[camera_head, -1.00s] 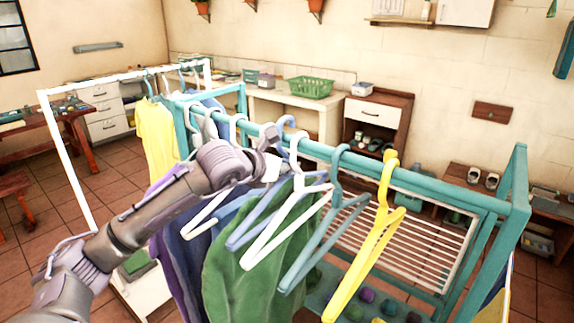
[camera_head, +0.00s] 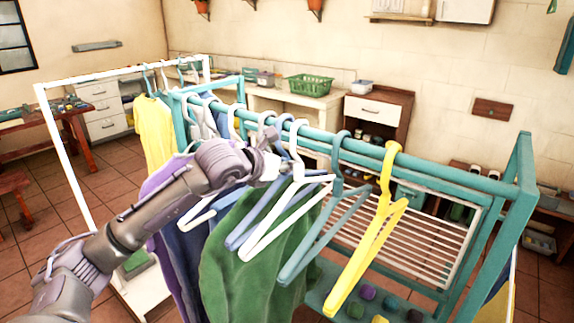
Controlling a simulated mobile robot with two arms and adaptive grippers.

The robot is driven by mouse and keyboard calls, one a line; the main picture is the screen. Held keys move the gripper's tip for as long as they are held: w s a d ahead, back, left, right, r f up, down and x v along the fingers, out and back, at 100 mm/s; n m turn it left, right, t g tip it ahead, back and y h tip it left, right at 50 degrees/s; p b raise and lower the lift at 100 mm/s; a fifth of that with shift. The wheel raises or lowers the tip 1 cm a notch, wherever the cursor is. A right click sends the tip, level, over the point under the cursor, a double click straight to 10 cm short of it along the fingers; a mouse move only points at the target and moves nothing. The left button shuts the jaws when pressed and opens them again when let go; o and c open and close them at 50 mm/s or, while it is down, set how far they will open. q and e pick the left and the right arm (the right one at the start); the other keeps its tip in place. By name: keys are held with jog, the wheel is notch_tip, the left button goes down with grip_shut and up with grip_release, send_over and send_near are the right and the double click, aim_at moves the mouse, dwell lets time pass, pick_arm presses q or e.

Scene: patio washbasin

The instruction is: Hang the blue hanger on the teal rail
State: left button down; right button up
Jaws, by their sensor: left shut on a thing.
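The blue hanger (camera_head: 235,240) is a periwinkle hanger in the middle of the row. My left gripper (camera_head: 268,165) is shut on it near its neck. Its hook is up at the teal rail (camera_head: 455,177), partly hidden by the gripper and neighbouring hooks. I cannot tell whether the hook rests on the rail. The hanger sits close beside a white hanger (camera_head: 284,220) on its right, and a green garment (camera_head: 255,275) hangs behind them. My right gripper is not in view.
A grey-blue hanger (camera_head: 298,262) and a yellow hanger (camera_head: 365,250) hang farther right. The rail is bare right of the yellow one. Left are more hangers and dark garments. A white rack (camera_head: 62,150) with a yellow shirt (camera_head: 155,140) stands behind.

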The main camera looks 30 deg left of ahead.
pick_arm(q)
jog(key=c, duration=1.1)
grip_release()
jog(key=s+b, duration=0.3)
jog(key=b, duration=0.1)
jog(key=s+b, duration=0.4)
jog(key=b, duration=0.1)
jog(key=s+a+b, duration=0.1)
jog(key=s+b, duration=0.2)
jog(key=b, duration=0.2)
jog(key=shift+s+f, duration=0.25)
jog(key=shift+s, duration=0.15)
jog(key=shift+s+r+b, duration=0.25)
jog(key=shift+s+b, duration=0.35)
jog(key=shift+b, duration=0.05)
